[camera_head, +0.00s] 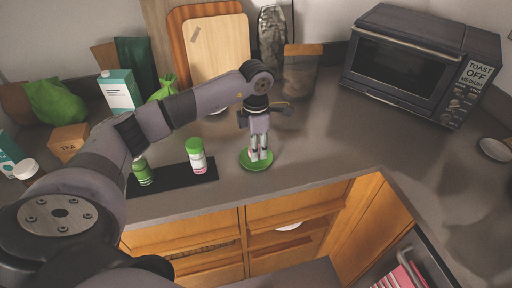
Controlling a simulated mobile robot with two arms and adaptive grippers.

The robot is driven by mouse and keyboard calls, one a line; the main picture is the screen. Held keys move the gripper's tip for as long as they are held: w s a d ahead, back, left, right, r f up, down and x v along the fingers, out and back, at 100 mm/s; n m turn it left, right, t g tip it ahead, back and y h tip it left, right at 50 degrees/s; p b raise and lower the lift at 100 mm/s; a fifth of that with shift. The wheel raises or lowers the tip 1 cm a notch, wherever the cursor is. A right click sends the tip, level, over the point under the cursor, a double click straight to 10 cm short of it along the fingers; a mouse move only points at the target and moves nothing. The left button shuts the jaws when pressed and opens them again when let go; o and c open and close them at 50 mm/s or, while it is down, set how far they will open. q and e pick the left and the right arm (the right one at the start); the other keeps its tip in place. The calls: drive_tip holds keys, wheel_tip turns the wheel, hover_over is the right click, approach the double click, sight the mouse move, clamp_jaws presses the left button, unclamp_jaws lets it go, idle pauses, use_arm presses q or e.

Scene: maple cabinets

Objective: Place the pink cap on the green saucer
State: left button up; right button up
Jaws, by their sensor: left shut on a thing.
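The green saucer (246,165) lies on the counter near its front edge, in the middle of the head view. My left gripper (259,155) points down directly over the saucer, with its fingertips at or just above it. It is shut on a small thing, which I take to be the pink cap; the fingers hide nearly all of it. I cannot tell whether the cap touches the saucer. My right gripper is not in view.
Left of the saucer, a dark mat (172,178) holds a green jar (142,172) and a white bottle with a green lid (197,157). Cutting boards (219,52) stand behind, and a toaster oven (410,60) is at the back right. The counter right of the saucer is clear.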

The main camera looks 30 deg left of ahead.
use_arm(q)
drive_tip(key=shift+f, duration=0.8)
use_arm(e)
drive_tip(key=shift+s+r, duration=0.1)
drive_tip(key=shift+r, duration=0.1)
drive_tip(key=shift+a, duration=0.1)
use_arm(q)
drive_tip(key=shift+f, duration=0.2)
drive_tip(key=o, duration=1.2)
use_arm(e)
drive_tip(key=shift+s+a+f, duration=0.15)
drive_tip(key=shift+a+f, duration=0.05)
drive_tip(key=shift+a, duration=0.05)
use_arm(q)
drive_tip(key=shift+r, duration=0.15)
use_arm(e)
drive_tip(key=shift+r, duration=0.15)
use_arm(q)
drive_tip(key=shift+r, duration=0.25)
wheel_tip(320, 180, up, 12)
drive_tip(key=shift+f+b, duration=0.2)
drive_tip(key=shift+b, duration=0.85)
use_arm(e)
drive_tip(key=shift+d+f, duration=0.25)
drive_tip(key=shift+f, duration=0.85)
